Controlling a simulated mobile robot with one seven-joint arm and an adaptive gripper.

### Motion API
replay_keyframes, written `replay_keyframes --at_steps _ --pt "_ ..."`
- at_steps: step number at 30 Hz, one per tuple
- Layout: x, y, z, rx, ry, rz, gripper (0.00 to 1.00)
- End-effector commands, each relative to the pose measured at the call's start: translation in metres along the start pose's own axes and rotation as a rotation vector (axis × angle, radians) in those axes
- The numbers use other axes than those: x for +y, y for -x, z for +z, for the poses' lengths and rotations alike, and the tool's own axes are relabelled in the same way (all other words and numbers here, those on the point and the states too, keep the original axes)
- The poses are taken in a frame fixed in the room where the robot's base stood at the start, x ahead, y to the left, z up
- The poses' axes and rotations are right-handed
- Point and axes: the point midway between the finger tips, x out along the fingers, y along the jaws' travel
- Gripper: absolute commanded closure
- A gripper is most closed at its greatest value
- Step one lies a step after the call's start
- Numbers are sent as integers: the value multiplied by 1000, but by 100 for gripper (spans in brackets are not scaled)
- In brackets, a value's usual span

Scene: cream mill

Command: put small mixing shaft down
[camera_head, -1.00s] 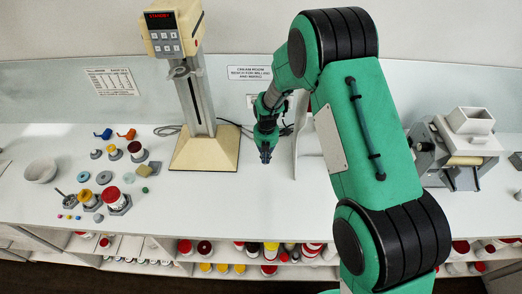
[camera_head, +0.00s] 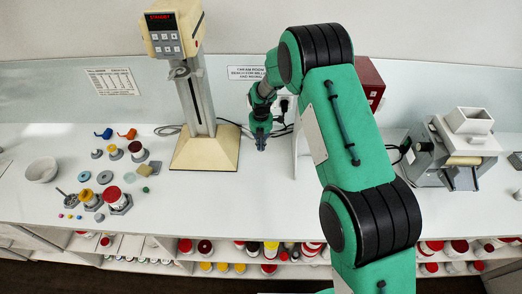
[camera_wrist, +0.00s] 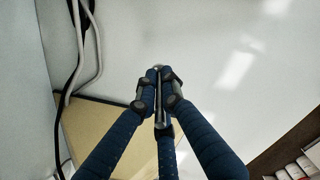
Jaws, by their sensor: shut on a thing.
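My gripper (camera_head: 261,143) hangs over the white bench, to the right of the mixer stand's cream base, with its fingers pointing down. In the wrist view its blue fingers (camera_wrist: 158,88) are closed together around a thin grey metal rod, the small mixing shaft (camera_wrist: 159,115). The shaft lies between the fingers, and part of it is hidden by them. In the head view the shaft is too small to make out. I cannot tell how far its end is from the bench.
The mixer stand (camera_head: 204,152) with its display head is left of my gripper; its base also shows in the wrist view (camera_wrist: 95,128). Cables (camera_wrist: 75,60) run along the wall. Jars, lids and a bowl (camera_head: 41,170) lie further left. A mill (camera_head: 455,150) stands right. Bare bench lies in front.

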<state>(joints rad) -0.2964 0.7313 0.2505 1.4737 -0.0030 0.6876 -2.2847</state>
Motion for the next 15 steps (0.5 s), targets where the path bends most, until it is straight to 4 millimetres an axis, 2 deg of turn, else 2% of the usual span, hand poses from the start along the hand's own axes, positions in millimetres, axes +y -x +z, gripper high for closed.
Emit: replay_keyframes --at_steps 4,15 --pt "0 -5 0 1 0 -1 100" --pt "0 -34 0 0 0 -1 100"
